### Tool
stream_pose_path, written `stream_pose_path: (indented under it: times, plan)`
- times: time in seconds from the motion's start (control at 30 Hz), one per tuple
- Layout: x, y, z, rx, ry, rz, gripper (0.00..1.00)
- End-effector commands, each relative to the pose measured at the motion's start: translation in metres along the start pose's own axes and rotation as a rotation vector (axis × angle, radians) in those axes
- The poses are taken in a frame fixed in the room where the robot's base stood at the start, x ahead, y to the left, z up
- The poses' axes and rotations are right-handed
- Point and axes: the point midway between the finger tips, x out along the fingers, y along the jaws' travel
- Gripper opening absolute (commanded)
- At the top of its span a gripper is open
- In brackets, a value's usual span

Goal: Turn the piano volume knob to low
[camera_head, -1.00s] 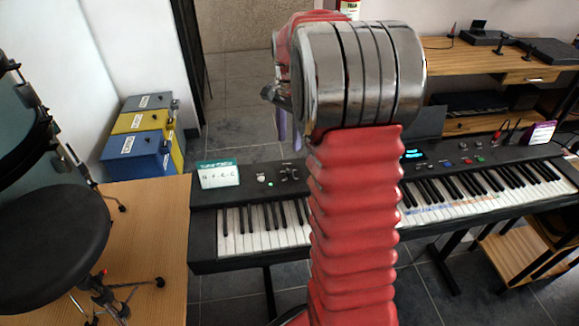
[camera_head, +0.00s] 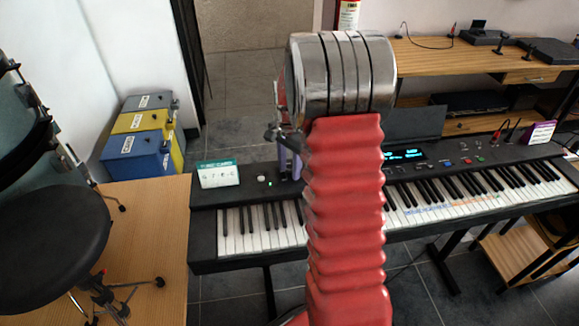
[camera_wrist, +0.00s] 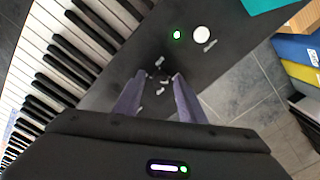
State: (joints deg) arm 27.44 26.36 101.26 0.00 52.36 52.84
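The piano (camera_head: 232,192) stands across the middle of the head view, with its keys facing me. In the wrist view, a small dark knob (camera_wrist: 164,79) with several pale labels around it is on the piano's black panel (camera_wrist: 150,40). My gripper (camera_wrist: 160,76) has two purple fingers. They are apart, with the knob showing between their tips; I cannot tell whether they touch it. In the head view my gripper (camera_head: 290,165) is low over the panel's left part and hides the knob. The knob's pointer is too small to read.
A white round button (camera_wrist: 201,35) and a green light (camera_wrist: 177,35) are beside the knob. A teal-and-white card (camera_head: 218,175) stands on the panel's left end. A black stool (camera_head: 50,240) is at the left. Blue and yellow boxes (camera_head: 140,140) stand behind.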

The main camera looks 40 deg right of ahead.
Motion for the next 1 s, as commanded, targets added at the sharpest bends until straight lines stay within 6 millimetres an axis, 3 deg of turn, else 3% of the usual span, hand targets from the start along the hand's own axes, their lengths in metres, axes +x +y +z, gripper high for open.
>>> stream_pose_path:
  times: [0.2, 0.7, 1.0]
  plan:
    - [-0.0001, 0.0000, 0.0000, 0.000, 0.000, 0.000, 0.35]
    - [-0.0004, -0.0001, 0.0000, 0.000, 0.000, 0.000, 0.00]
    - [-0.0005, -0.0002, 0.0000, -0.040, 0.000, 0.000, 0.00]
